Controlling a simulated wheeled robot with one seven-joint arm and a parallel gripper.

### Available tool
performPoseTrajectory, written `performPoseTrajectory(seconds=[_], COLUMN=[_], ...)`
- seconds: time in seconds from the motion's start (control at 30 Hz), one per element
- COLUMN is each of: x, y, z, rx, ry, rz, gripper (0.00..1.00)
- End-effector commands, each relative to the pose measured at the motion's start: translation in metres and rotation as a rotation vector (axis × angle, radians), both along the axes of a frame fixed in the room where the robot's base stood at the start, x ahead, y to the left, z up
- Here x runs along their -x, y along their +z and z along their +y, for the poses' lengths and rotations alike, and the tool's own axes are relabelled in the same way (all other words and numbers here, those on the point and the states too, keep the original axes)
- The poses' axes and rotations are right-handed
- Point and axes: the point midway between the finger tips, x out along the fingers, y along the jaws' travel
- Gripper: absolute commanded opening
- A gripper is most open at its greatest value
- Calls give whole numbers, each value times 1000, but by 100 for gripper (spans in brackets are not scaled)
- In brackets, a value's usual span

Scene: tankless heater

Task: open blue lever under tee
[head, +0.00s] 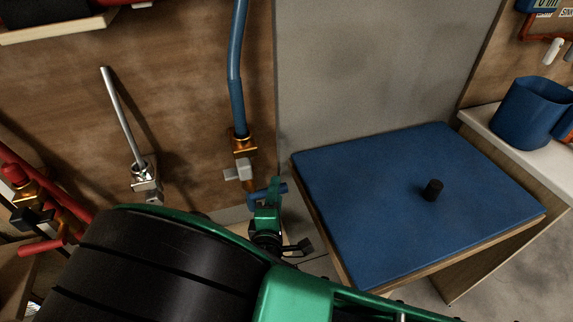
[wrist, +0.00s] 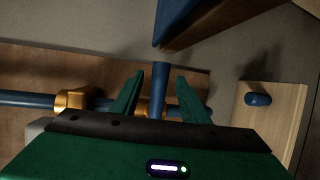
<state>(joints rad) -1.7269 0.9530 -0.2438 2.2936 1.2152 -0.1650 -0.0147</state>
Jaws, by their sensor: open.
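The blue pipe (head: 237,65) runs down the wooden wall into a brass fitting (head: 244,146) and a grey tee piece (head: 240,171). In the wrist view the blue lever (wrist: 158,88) stands between the two open green fingers of my gripper (wrist: 160,78), with a small gap visible on each side. The lever's lower end is hidden behind the gripper body. The blue pipe (wrist: 25,98) and brass fittings (wrist: 71,101) lie to the left.
A blue-topped table (head: 370,220) with a black knob (head: 433,190) stands close on the right. A silver pipe valve (head: 142,175) is left of the tee. Red pipes and a red handle (head: 42,246) are at far left. A blue mug (head: 533,112) sits on a right-hand shelf.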

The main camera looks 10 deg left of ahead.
Motion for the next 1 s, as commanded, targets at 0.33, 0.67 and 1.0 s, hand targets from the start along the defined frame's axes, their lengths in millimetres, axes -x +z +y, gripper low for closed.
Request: performPoseTrajectory(seconds=[0.33, 0.67, 1.0], x=[-51, -60, -59], y=[-9, -11, -11], z=[7, 9, 9], rx=[-1, 0, 0], ry=[-1, 0, 1], rz=[0, 0, 0], gripper=[41, 41, 0])
